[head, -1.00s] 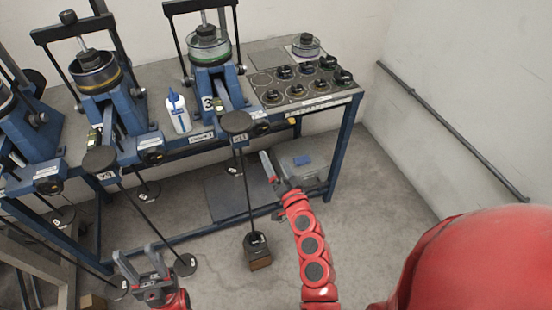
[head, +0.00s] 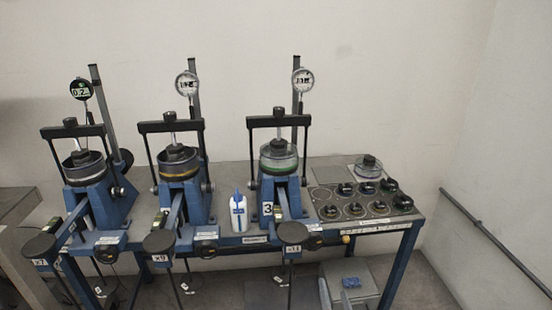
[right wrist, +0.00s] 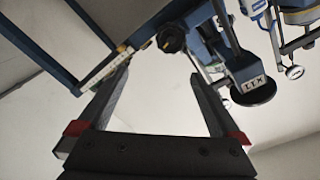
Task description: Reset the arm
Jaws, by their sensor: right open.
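Three blue lever frames stand on the bench in the head view: the left one (head: 98,207), the middle one (head: 186,205) and the right one (head: 282,190), marked 3. Each has a lever arm reaching forward to a black round end, the right one (head: 292,232) labelled x11. My left gripper is out of view.
A white bottle (head: 238,213) stands between the middle and right frames. Several black weights (head: 368,187) sit on a panel at the bench's right. A grey box (head: 365,270) with a blue item is on the floor. A rail (head: 495,240) runs along the right wall.

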